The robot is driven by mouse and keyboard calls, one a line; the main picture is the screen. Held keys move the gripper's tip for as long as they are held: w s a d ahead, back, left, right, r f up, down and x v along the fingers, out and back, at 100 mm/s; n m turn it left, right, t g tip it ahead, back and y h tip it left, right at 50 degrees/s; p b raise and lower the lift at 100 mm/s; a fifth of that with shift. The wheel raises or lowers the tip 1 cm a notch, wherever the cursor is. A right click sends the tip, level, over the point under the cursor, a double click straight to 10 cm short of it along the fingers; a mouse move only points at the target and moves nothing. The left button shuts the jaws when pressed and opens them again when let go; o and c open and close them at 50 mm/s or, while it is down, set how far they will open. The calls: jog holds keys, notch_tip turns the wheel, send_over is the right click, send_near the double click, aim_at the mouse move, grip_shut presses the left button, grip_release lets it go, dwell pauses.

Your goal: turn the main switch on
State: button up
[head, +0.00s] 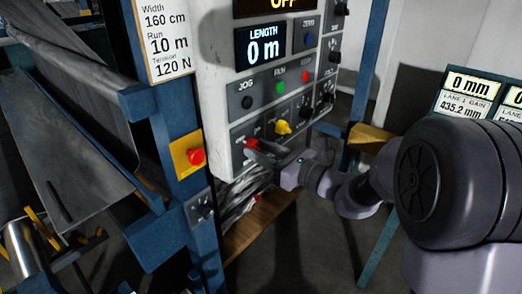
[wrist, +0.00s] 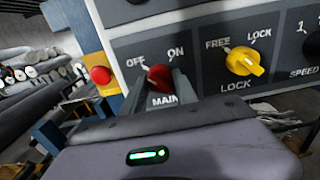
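The main switch (wrist: 159,76) is a red knob above the label MAIN, with OFF printed to its upper left and ON to its upper right. Its pointer leans toward OFF. It also shows at the lower left of the control panel in the head view (head: 250,143). My gripper (wrist: 160,84) reaches the knob, one finger on each side of it. Whether the fingers press on it or stand slightly apart I cannot tell. In the head view my gripper (head: 258,149) comes in from the right. The panel's top display (head: 283,3) reads OFF.
A yellow lock knob (wrist: 243,61) sits right of the main switch. A red button on a yellow plate (head: 196,156) is on the blue frame to the left. Green, black and red buttons (head: 279,88) are above. Cables (head: 240,192) hang below the panel.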

jog(key=shift+r+p, duration=0.1)
jog(key=shift+p, duration=0.35)
grip_shut()
jog(key=m+p, duration=0.3)
jog(key=p, duration=0.1)
jog(key=shift+r, duration=0.2)
jog(key=m+p, duration=0.6)
jog(key=p, duration=0.2)
jog(key=shift+m+p, duration=0.3)
jog(key=shift+p, duration=0.1)
jog(key=m+p, duration=0.4)
jog(key=p, duration=0.1)
jog(key=m+p, duration=0.4)
jog(key=shift+f, duration=0.25)
jog(key=shift+m, duration=0.3)
jog(key=o, duration=1.2)
grip_release()
